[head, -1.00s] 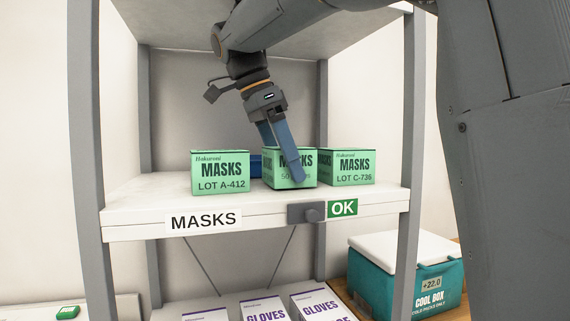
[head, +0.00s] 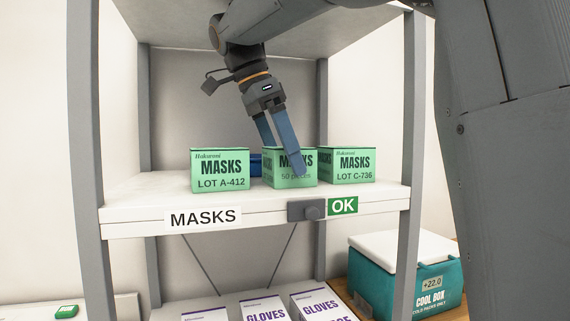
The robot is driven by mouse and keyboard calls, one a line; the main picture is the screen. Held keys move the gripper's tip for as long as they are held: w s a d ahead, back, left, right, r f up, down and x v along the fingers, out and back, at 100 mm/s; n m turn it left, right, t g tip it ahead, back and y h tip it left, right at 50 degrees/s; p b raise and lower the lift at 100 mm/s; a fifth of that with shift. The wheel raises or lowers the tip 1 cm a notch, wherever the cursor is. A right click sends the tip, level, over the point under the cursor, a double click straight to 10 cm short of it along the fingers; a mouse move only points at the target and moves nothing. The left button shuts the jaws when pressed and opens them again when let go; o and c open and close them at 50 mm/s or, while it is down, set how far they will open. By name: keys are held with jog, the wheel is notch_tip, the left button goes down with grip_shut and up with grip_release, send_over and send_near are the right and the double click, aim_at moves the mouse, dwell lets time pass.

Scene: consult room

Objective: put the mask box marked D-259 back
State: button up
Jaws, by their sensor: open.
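A green mask box (head: 290,180) stands upright on the shelf between two others. To the left is the mask box LOT A-412 (head: 220,170); to the right is LOT C-736 (head: 352,165). No D-259 mark is readable.
The white shelf (head: 140,205) carries a MASKS label and a green OK sign (head: 342,206). A blue object (head: 255,165) is partly hidden behind the boxes. Grey posts and an upper shelf frame the space. Glove boxes (head: 265,308) stand below, a cool box (head: 410,275) at right.

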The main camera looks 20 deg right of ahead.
jog(key=a+b, duration=0.2)
jog(key=a, duration=1)
jog(key=shift+a, duration=0.1)
jog(key=d+p, duration=0.1)
jog(key=d, duration=0.3)
jog(key=d+p, duration=0.1)
jog(key=d, duration=0.3)
jog(key=d+p, duration=0.1)
jog(key=d, duration=0.3)
jog(key=shift+d+f+p, duration=0.25)
jog(key=shift+d+p, duration=0.05)
jog(key=shift+p, duration=0.05)
jog(key=shift+r, duration=0.1)
jog(key=shift+s, duration=0.65)
jog(key=shift+d, duration=0.15)
